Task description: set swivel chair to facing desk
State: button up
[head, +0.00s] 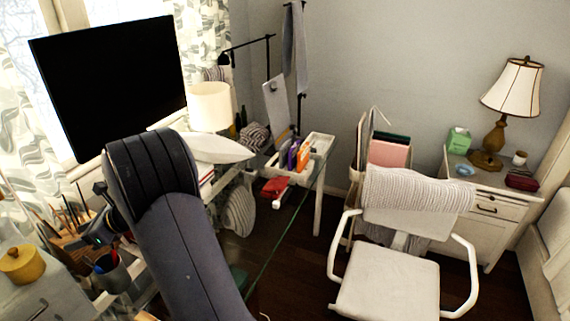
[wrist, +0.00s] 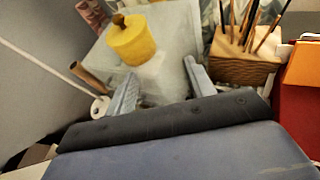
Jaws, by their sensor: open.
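The white swivel chair (head: 388,285) stands at the lower right in the head view. Its backrest, draped with a ribbed light grey cloth (head: 415,190), is on the wall side, and its seat front points toward the camera, with the desk off to its left. The glass-topped desk (head: 292,207) runs along the left and middle. My gripper (wrist: 162,86) shows in the wrist view with its two pale fingers apart and nothing between them. It is near a yellow lidded pot (wrist: 142,45), far from the chair. In the head view my arm mostly hides it.
A monitor (head: 118,85), a white lamp (head: 210,107) and a pen cup (head: 111,272) crowd the desk side. A white nightstand (head: 498,210) with a table lamp (head: 512,88) stands behind the chair at right. Dark floor shows between desk and chair.

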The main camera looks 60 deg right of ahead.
aim_at(401, 209)
jog(key=z, duration=3)
